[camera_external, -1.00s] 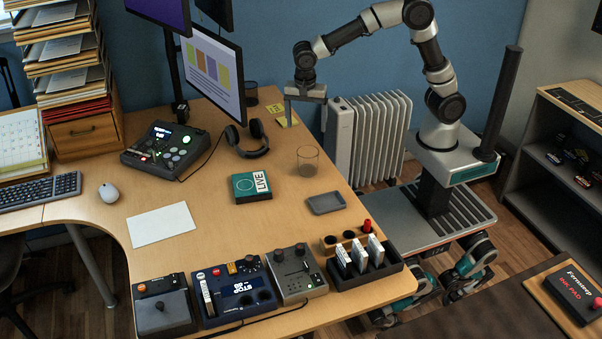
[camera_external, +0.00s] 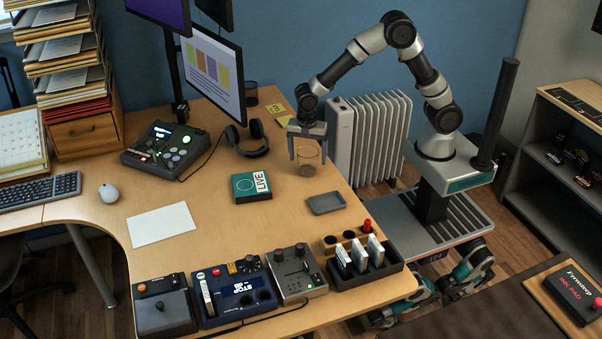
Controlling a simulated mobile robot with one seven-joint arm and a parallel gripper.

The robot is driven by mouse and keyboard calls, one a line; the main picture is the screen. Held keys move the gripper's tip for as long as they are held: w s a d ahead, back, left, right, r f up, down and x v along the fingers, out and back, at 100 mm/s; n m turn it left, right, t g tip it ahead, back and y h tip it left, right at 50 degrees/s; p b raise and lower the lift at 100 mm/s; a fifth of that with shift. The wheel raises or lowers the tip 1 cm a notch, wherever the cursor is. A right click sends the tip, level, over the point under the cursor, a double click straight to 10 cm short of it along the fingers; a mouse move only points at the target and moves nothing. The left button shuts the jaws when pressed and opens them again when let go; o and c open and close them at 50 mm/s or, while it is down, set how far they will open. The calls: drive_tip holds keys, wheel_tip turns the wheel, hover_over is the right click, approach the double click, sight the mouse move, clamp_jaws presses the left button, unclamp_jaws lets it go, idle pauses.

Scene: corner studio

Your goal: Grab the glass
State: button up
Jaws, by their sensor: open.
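The glass (camera_external: 308,166) is a clear, brownish tumbler standing upright on the desk (camera_external: 220,205), right of the headphones. My gripper (camera_external: 308,157) is open and points down at the glass. Its two fingers show at the left and right of the upper part of the glass. I cannot tell from this view whether either finger touches it or how exactly they line up in depth. The lower part of the glass shows below the fingertips.
Headphones (camera_external: 248,140) lie left of the glass. A teal and black LIVE box (camera_external: 251,187) and a grey tray (camera_external: 326,203) lie in front of it. A dark cup (camera_external: 251,93) and yellow notes (camera_external: 284,119) are behind. A white radiator (camera_external: 370,138) stands beyond the desk edge.

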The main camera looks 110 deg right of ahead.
drive_tip(key=shift+f, duration=0.5)
drive_tip(key=shift+r, duration=0.1)
drive_tip(key=c, duration=1.3)
drive_tip(key=shift+r, duration=0.1)
